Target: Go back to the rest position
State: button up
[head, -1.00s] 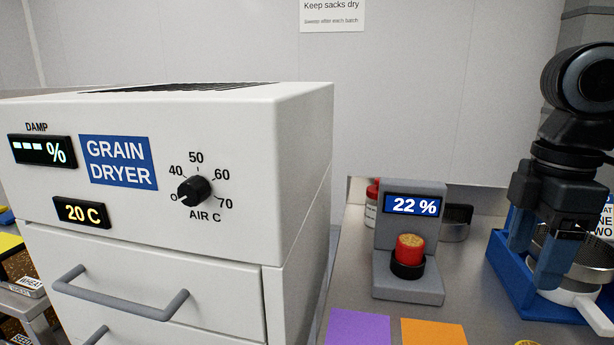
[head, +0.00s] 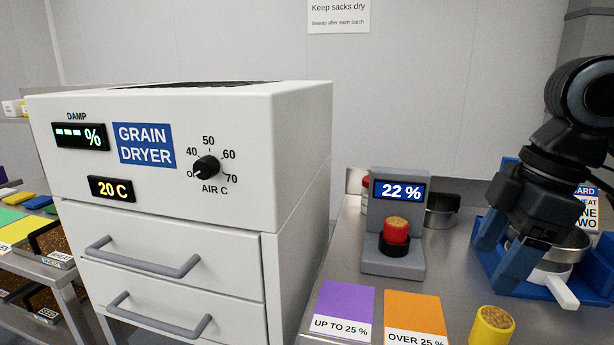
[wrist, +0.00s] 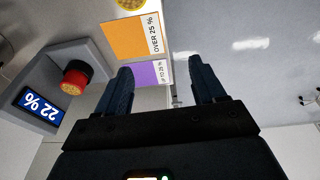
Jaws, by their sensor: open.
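My gripper (head: 500,257) is at the right of the head view, pointing down, with its two fingers apart and nothing between them. In the wrist view my gripper (wrist: 165,80) also shows its fingers spread and empty. It hangs in front of a white-handled sieve (head: 555,275) and a blue stand (head: 487,262); I cannot tell how far apart they are. A red cup of grain (head: 396,230) sits in the grey moisture meter (head: 391,263), which reads 22 %. The meter also shows in the wrist view (wrist: 60,72), clear of my fingers.
The white grain dryer (head: 230,110) stands at left, reading 20 C, both drawers shut. A purple card (head: 344,305) marked up to 25 % and an orange card (head: 414,312) marked over 25 % lie on the bench. A yellow cup of grain (head: 491,327) stands right of them.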

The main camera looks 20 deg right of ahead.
jog(key=w+a+m+t+y, duration=0.45)
jog(key=a+t, duration=0.25)
jog(key=a, duration=0.4)
jog(key=w+a+m+t+y, duration=0.3)
jog(key=w+a+m+t, duration=0.25)
jog(key=a, duration=0.55)
jog(key=s+d+f+m+t+h, duration=0.25)
jog(key=s+f+m+h, duration=0.55)
jog(key=s+f, duration=0.95)
jog(key=s+d+n+g, duration=0.1)
jog(key=s+d+n, duration=0.1)
jog(key=s, duration=0.8)
jog(key=s+d+n+g+h, duration=0.1)
jog(key=s+d+n, duration=0.2)
jog(key=s, duration=0.6)
jog(key=shift+s+d+n, duration=0.2)
jog(key=shift+s+n, duration=0.15)
jog(key=shift+n, duration=0.45)
